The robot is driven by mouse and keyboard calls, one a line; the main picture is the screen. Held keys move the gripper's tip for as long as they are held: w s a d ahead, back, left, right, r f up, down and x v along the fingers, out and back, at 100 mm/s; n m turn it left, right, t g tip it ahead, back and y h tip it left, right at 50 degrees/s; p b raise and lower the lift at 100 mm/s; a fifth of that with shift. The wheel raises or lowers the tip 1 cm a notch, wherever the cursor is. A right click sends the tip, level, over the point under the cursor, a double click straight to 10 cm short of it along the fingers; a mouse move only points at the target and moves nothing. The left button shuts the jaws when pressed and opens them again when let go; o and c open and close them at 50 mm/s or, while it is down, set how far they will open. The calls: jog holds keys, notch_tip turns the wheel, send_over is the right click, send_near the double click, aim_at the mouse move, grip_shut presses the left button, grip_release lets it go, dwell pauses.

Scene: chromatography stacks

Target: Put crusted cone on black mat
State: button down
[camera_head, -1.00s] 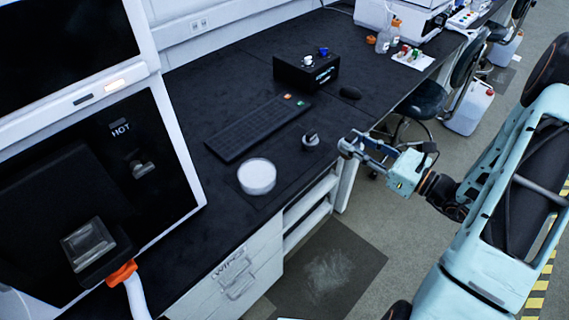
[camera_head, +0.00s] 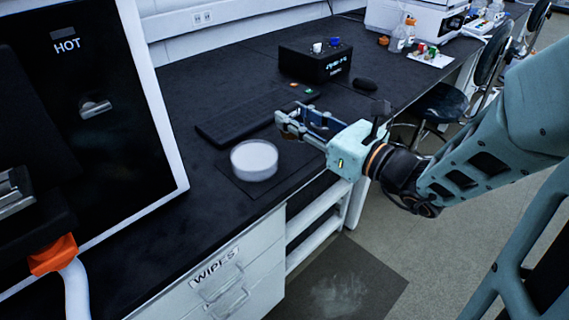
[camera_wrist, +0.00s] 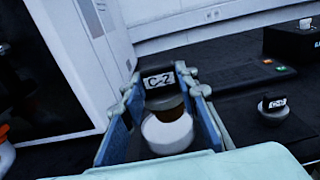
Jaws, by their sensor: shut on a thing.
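My gripper (camera_head: 301,122) is shut on a piece with a black "C-2" tag (camera_wrist: 158,80) and a brownish band below it, apparently the crusted cone. In the head view the fingers largely hide it. My gripper is above the bench's front edge, right of a round white dish (camera_head: 254,160). That dish stands on the black mat (camera_head: 280,180), a thin dark square hard to tell from the black bench top. In the wrist view a white round shape (camera_wrist: 168,132) shows between the fingers; I cannot tell whether it is the dish or part of the held piece.
A large machine marked HOT (camera_head: 90,110) stands at the left.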

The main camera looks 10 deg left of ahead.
jog(key=shift+s+a+f+b, duration=0.3)
jog(key=shift+s+a+b, duration=0.05)
jog(key=shift+a, duration=0.05)
jog(key=w+d+f+b, duration=0.25)
jog(key=w+f, duration=0.25)
jog(key=w, duration=0.4)
jog(key=b, duration=0.3)
send_over(304, 151)
jog(key=f, duration=0.4)
jog(key=shift+s, duration=0.35)
jog(key=shift+w+f, duration=0.2)
jog(key=shift+w+f+b, duration=0.2)
jog(key=shift+f+b, duration=0.25)
jog(key=shift+f, duration=1.25)
jog(key=shift+f, duration=0.15)
jog(key=c, duration=1.5)
grip_release()
